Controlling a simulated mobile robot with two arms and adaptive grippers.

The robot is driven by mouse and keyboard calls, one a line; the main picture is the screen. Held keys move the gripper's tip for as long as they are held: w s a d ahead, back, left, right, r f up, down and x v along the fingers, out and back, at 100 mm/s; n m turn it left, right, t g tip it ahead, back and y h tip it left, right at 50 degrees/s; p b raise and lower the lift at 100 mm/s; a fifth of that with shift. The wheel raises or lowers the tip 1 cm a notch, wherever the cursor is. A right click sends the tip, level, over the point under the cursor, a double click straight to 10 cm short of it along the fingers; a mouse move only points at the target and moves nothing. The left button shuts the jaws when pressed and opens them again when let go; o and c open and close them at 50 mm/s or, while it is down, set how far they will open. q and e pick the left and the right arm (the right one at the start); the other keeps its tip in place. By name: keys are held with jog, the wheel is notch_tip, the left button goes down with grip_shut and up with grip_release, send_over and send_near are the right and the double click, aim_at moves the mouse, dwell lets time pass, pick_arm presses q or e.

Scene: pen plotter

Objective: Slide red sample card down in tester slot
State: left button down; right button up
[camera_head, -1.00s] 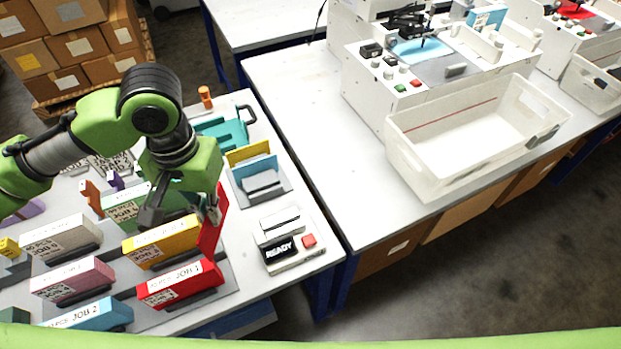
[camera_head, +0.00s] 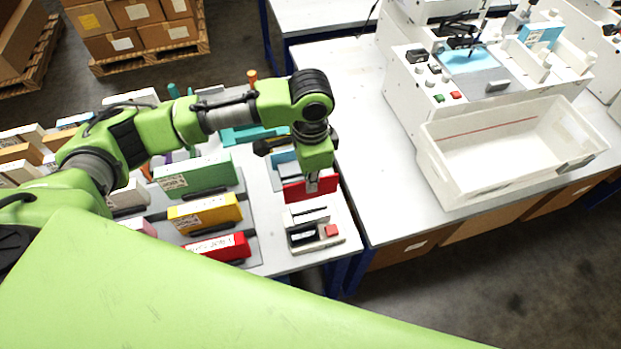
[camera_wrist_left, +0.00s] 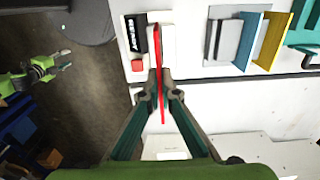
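My left gripper (camera_head: 312,186) is shut on the upright red sample card (camera_head: 296,191), above the tester at the table's right end. The white tester (camera_head: 333,241) has a raised block, a dark display and a red button. In the left wrist view, the left gripper (camera_wrist_left: 161,84) pinches the red card (camera_wrist_left: 158,45), seen edge-on over the white block of the tester (camera_wrist_left: 168,40). The slot is hidden behind the card, so I cannot tell whether the card's lower edge is in it. My right gripper (camera_wrist_left: 62,66) seems to show far off at left, too small to read.
A card holder (camera_wrist_left: 224,40) with blue and yellow cards stands beside the tester. Coloured job boxes, such as the red one (camera_head: 222,247), stand in rows to its left. A white bin (camera_head: 440,180) sits on the neighbouring table.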

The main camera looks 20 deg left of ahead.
aim_at(310, 198)
pick_arm(q)
jog(key=shift+r+p, duration=0.1)
jog(key=shift+p, duration=0.7)
jog(key=shift+f+b, duration=0.45)
jog(key=shift+f, duration=0.2)
jog(key=shift+f+b, duration=0.75)
jog(key=shift+f, duration=2.2)
jog(key=shift+f+b, duration=0.35)
jog(key=shift+f, duration=1.55)
jog(key=c, duration=2.2)
grip_release()
